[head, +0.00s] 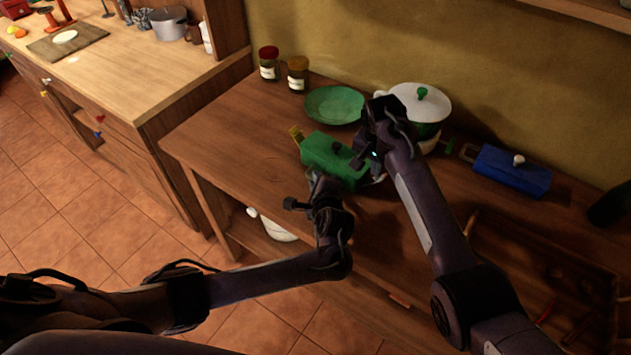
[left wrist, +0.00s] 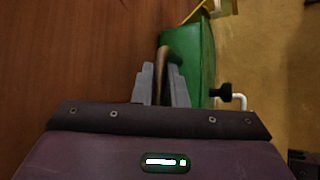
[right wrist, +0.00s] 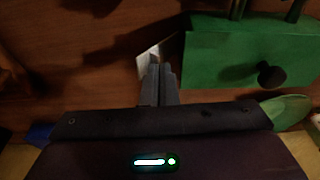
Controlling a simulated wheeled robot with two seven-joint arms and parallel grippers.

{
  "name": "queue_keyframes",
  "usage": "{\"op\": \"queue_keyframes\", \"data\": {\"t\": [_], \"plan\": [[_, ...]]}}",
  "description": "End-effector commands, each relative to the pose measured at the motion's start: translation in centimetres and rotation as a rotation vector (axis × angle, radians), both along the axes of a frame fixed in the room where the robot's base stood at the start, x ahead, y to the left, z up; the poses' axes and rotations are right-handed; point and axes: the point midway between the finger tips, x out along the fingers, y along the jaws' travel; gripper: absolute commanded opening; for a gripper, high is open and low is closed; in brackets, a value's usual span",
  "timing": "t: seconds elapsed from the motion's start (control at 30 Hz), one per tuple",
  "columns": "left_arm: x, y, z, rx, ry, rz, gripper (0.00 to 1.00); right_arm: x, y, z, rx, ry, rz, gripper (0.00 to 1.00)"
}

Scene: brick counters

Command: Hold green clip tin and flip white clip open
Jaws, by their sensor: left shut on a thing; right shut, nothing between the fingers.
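The green clip tin (head: 328,153) lies on the wooden counter, with a yellow clip (head: 296,133) at its left end. In the left wrist view, my left gripper (left wrist: 164,88) is shut on the brown curved handle (left wrist: 168,52) of the tin (left wrist: 202,58). A white bent clip (left wrist: 239,100) shows there at the near end, beside a black knob (left wrist: 222,92). My right gripper (right wrist: 156,68) is shut and empty. A white piece (right wrist: 147,53), likely the clip, shows just past its fingertips, beside the tin (right wrist: 240,50). Contact cannot be told.
A white pot with a green knob (head: 420,103) and a green plate (head: 334,104) stand behind the tin. A blue tin (head: 510,170) is to the right. Two jars (head: 298,74) stand back left. The counter's left part is clear.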

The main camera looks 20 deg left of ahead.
Motion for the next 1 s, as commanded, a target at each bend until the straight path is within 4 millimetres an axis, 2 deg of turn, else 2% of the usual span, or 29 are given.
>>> {"op": "queue_keyframes", "data": {"t": [0.7,1.0], "plan": [[0.0,0.1,0.0,0.002,0.001,0.001,0.0,0.4,0.5,7.4,0.004,-0.009,-0.001,0.0],[0.0,0.1,0.0,0.003,0.002,0.001,0.0,0.4,0.6,8.1,0.003,-0.007,-0.001,0.0]]}}
